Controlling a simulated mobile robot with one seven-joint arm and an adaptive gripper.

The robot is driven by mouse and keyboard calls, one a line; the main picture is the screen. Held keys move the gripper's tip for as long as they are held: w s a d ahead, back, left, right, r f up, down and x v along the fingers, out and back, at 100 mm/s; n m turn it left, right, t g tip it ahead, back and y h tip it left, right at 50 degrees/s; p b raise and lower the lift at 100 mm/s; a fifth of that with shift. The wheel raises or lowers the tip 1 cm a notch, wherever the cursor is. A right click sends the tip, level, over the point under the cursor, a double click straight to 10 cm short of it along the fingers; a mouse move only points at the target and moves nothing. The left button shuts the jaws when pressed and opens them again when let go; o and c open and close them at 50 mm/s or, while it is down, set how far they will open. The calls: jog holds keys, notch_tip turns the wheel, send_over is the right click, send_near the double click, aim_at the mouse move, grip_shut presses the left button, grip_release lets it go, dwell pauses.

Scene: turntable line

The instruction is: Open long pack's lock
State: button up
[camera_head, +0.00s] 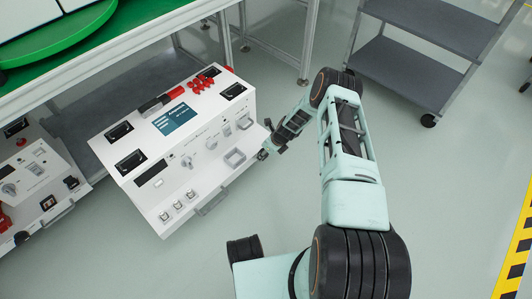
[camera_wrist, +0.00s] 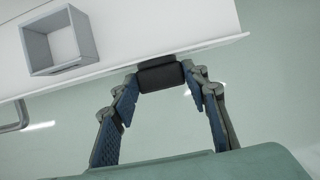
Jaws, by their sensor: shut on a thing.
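The long pack (camera_head: 215,160) is a white box with a sloped panel of knobs, switches, red parts and a blue screen. It stands left of my arm in the head view, and its white edge (camera_wrist: 110,68) crosses the top of the wrist view. A small black block (camera_wrist: 160,73), which looks like the lock, sits at that edge between my fingertips. In the head view my gripper (camera_head: 268,149) is at the pack's right end, and the lock is too small there to make out clearly.
A grey square frame (camera_wrist: 60,45) and a handle (camera_wrist: 14,117) stick out from the pack near my fingers. A grey shelf cart (camera_head: 415,70) is at upper right. Floor in between is clear.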

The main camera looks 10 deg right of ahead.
jog(key=shift+a+h, duration=0.1)
jog(key=shift+h, duration=0.2)
jog(key=shift+s+a+p, duration=0.1)
jog(key=shift+p, duration=0.3)
jog(key=shift+s+a+n+t+h+p, duration=0.2)
jog(key=shift+n+t+h+p, duration=0.15)
jog(key=shift+t+h, duration=0.55)
jog(key=h, duration=0.1)
jog(key=t+h, duration=0.1)
jog(key=f+n+t+h+b, duration=0.1)
jog(key=shift+s+a, duration=0.3)
jog(key=shift+a, duration=0.1)
jog(key=t+h, duration=0.2)
jog(key=shift+s+a+f+n+t+h, duration=0.1)
jog(key=shift+a+f+n+t+h, duration=0.1)
jog(key=shift+n+t+h, duration=0.15)
jog(key=shift+f+n+t+h, duration=0.1)
jog(key=shift+n+t+h, duration=0.2)
jog(key=shift+t+h, duration=0.5)
